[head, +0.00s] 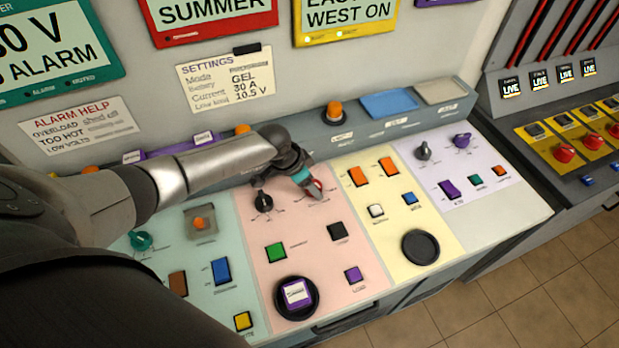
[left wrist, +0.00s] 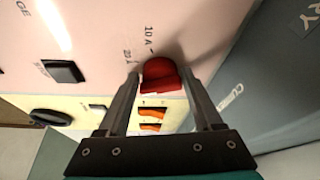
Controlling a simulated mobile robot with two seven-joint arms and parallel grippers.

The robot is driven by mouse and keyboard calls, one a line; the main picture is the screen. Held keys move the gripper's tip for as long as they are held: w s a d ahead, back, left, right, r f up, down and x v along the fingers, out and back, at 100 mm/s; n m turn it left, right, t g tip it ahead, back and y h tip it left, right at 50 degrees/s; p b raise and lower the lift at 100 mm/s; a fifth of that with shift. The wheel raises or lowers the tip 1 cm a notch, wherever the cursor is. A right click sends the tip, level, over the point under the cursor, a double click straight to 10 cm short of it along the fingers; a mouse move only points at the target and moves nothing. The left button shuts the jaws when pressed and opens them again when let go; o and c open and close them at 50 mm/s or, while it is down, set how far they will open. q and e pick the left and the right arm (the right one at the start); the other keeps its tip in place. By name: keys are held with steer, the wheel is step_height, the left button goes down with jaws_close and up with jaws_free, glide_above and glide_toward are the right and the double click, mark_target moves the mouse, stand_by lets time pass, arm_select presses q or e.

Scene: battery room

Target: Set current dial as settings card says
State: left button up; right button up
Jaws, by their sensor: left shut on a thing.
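The settings card (head: 228,82) hangs on the back wall; it reads GEL, 30 A and 10.5 V, with the mode line partly smudged. My left gripper (head: 308,184) reaches over the pink panel (head: 330,260) and is shut on a red dial (head: 317,189). In the left wrist view the red dial (left wrist: 160,76) sits between the two fingers. Printed marks, 10 A and what looks like 20, show beside it; where the dial points I cannot tell. My right gripper is out of view.
A black knob (head: 263,201) stands just left of the gripper. Green (head: 275,252), black (head: 338,231) and purple (head: 353,274) buttons lie nearer the front. A round black holder (head: 298,312) carries a purple-and-white piece. Yellow and lilac panels with switches continue rightward.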

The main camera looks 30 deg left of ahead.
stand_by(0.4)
arm_select(q)
steer(key=o, duration=1.2)
steer(key=shift+r, duration=0.1)
steer(key=p+v, duration=0.2)
steer(key=v, duration=1.3)
steer(key=shift+a, duration=0.1)
